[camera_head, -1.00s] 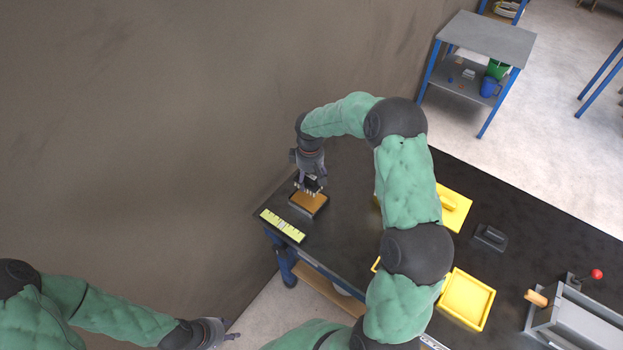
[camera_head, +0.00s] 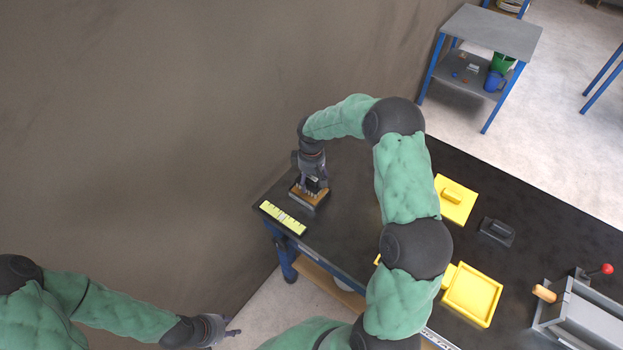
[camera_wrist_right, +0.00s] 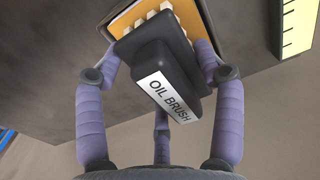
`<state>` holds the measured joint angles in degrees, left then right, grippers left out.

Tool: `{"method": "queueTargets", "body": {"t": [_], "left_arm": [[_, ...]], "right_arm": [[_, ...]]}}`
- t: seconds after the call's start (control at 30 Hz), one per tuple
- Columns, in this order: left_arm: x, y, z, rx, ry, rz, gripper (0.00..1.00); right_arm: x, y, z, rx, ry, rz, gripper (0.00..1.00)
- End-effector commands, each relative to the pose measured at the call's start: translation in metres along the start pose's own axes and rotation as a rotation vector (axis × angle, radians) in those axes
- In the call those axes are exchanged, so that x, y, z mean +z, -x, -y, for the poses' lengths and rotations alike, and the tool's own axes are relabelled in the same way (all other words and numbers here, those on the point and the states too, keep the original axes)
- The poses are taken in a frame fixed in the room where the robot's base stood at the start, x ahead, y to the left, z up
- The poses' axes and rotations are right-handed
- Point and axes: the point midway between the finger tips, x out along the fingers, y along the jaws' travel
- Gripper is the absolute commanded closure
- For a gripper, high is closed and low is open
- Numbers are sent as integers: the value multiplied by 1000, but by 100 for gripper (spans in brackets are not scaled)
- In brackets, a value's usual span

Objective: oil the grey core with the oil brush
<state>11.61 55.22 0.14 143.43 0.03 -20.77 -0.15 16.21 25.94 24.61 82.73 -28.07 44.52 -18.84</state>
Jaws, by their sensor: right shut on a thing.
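The oil brush (camera_wrist_right: 168,85) is a dark block with a white "OIL BRUSH" label and pale bristles. In the right wrist view, the fingers of my right gripper (camera_wrist_right: 160,75) are shut around it. In the head view my right gripper (camera_head: 312,185) points down, with the bristles at a shallow tray (camera_head: 309,197) with an orange-brown surface. I cannot tell whether the bristles touch that surface. My left gripper (camera_head: 222,329) is off the table at the lower left, and its finger opening is unclear. The grey core cannot be made out for certain.
A yellow marked strip (camera_head: 283,217) lies beside the tray near the edge of the dark table (camera_head: 350,235). A yellow lid (camera_head: 456,200), a dark handled block (camera_head: 496,232), a yellow tray (camera_head: 472,294) and a grey machine with a red knob (camera_head: 607,269) are to the right.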

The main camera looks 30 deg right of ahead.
Motion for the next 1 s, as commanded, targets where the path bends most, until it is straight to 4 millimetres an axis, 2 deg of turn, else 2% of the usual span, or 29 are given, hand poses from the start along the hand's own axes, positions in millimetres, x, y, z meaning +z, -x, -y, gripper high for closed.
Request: {"method": "queueTargets", "body": {"t": [1.0], "left_arm": [[0,-4,1,0,0,0,60]], "right_arm": [[0,-6,0,0,0,0,57]]}}
